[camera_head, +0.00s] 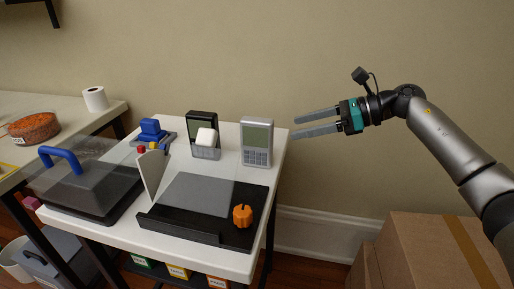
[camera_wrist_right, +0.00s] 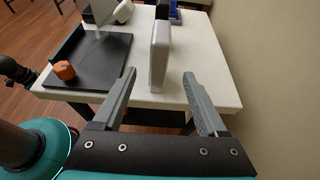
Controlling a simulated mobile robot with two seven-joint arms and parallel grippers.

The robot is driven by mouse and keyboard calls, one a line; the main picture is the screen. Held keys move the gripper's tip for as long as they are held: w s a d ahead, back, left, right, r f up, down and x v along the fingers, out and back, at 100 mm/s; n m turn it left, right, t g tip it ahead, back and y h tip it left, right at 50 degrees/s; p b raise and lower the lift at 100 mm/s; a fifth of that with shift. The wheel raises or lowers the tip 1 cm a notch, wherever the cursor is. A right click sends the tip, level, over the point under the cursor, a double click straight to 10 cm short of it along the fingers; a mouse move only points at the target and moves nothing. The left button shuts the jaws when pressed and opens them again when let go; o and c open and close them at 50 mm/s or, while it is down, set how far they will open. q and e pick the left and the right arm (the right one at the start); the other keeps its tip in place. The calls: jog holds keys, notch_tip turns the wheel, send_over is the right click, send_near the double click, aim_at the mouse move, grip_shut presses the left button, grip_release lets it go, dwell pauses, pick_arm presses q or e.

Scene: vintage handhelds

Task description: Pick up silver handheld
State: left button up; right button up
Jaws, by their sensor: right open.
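The silver handheld (camera_head: 257,142) stands upright near the back right corner of the white table, with its screen and keypad facing my head camera. In the right wrist view the silver handheld (camera_wrist_right: 160,52) shows edge-on, ahead of the gap between my fingers. My right gripper (camera_head: 294,127) is open and empty, just to the right of the handheld and apart from it. Its two fingers (camera_wrist_right: 160,88) also show in the right wrist view.
A black tray (camera_head: 180,227) bears a grey panel and an orange pumpkin-like object (camera_head: 242,216). Cardboard boxes (camera_head: 425,250) stand at lower right. The wall is close behind the table.

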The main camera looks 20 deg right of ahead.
aim_at(257, 136)
jog(key=b+x, duration=0.1)
jog(key=x, duration=0.5)
jog(key=shift+w+a+f, duration=0.1)
jog(key=shift+b+x, duration=1)
jog(key=shift+x, duration=1.85)
pick_arm(q)
notch_tip(257, 136, up, 7)
jog(key=w+t, duration=0.1)
jog(key=shift+w+f, duration=0.2)
jog(key=shift+w, duration=0.15)
jog(key=shift+d, duration=0.1)
pick_arm(e)
grip_shut()
